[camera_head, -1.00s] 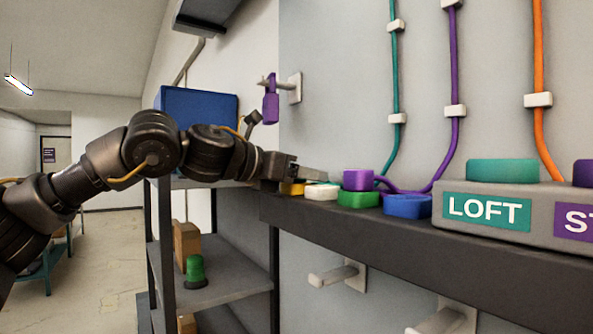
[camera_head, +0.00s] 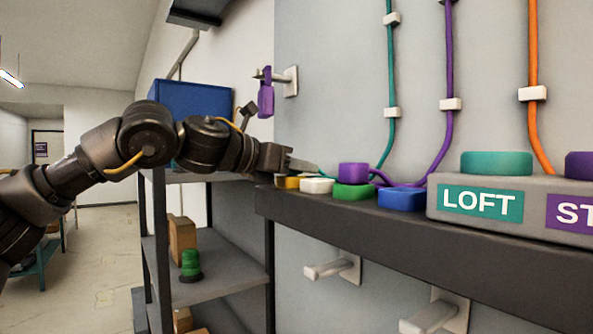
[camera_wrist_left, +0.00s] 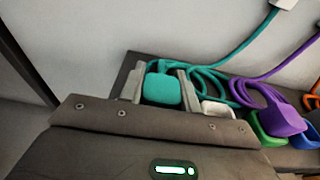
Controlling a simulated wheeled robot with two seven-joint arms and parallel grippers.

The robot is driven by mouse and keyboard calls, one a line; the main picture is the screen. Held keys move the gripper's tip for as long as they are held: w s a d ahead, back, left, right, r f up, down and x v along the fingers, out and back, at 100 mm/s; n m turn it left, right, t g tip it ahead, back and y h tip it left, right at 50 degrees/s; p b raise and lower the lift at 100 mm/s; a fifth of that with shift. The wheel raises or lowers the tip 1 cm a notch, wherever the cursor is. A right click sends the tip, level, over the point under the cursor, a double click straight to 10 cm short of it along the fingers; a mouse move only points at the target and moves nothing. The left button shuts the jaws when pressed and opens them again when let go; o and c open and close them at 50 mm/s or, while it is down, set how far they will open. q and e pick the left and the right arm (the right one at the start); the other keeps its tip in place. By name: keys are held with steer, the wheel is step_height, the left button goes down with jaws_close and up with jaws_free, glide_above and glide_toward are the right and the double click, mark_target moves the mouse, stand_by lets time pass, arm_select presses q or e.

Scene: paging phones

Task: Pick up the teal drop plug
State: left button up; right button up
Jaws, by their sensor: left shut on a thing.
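The teal drop plug (camera_wrist_left: 163,90) sits between the two fingers of my left gripper (camera_wrist_left: 161,72) in the left wrist view, with a finger against each side. Its teal cord (camera_wrist_left: 207,80) lies in loops to the right of it and runs up the wall. In the head view my left gripper (camera_head: 303,164) is over the left end of the dark ledge (camera_head: 420,222), near the yellow socket (camera_head: 287,182). The plug's body is hidden there behind the gripper. My right gripper is not in view.
A purple plug (camera_head: 353,173) sits on the green socket (camera_head: 353,192). White (camera_head: 317,185) and blue (camera_head: 401,199) sockets flank it. A grey box labelled LOFT (camera_head: 533,214) stands to the right. A shelf with a green object (camera_head: 190,265) is below left.

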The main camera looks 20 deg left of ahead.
arm_select(q)
step_height(320, 180, up, 10)
steer(key=shift+s+f+b, duration=0.1)
steer(key=shift+f+b, duration=0.05)
steer(key=shift+b, duration=0.25)
steer(key=shift+r+p, duration=0.9)
steer(key=shift+p, duration=0.15)
steer(key=shift+d, duration=0.1)
